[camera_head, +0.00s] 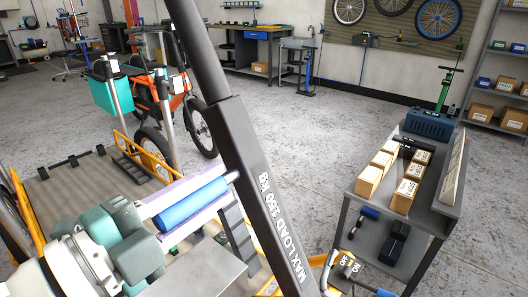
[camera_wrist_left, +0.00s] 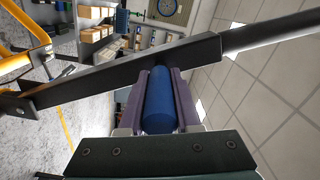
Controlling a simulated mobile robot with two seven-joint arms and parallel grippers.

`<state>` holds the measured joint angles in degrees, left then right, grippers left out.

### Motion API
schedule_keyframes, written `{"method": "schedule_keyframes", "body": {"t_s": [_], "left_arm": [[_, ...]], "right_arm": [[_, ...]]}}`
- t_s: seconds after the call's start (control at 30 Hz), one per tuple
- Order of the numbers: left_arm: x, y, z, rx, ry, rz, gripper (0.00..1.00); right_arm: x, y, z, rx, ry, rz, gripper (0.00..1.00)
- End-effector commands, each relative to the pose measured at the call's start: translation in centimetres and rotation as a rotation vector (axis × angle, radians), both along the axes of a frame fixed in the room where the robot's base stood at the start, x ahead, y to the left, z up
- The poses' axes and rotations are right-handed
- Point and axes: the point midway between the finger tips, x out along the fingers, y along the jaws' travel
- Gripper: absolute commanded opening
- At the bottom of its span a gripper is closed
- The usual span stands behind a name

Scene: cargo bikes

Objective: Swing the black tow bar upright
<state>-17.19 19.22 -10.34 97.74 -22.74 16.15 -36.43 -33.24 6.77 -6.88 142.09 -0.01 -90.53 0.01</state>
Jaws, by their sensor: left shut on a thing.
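My left gripper (camera_head: 196,200) is shut on this handle. In the left wrist view the handle (camera_wrist_left: 158,102) lies between my purple-grey finger pads, with the tow bar (camera_wrist_left: 130,72) running across just beyond. My right gripper is not in view.
A grey cart (camera_head: 450,208) with small boxes (camera_head: 402,195) stands at the right. An orange cargo bike (camera_head: 180,100) and a flat cargo bed (camera_head: 85,190) are at the left. A lever with an OFF/ON label (camera_head: 345,266) is near the bottom. Open floor (camera_head: 300,125) lies behind the bar.

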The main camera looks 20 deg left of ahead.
Motion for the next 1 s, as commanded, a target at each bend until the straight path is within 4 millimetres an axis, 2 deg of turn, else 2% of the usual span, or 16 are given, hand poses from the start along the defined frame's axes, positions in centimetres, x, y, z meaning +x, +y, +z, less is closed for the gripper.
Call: {"method": "schedule_keyframes", "body": {"t_s": [0.23,0.27,0.5,0.8,1.0], "left_arm": [[0.1,-0.1,0.3,-0.001,-0.01,-0.003,0.0],[0.1,-0.1,0.3,-0.001,-0.01,-0.003,0.33],[0.0,0.0,0.2,-0.001,-0.005,-0.002,0.6],[-0.2,0.0,0.0,0.0,-0.001,-0.002,0.62],[-2.5,1.0,-0.1,0.001,0.004,-0.001,0.62]], "right_arm": [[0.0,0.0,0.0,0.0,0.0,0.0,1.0],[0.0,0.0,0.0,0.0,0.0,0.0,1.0],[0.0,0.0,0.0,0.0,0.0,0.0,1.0],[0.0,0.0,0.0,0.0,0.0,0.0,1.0],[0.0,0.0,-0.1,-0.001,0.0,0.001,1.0]]}}
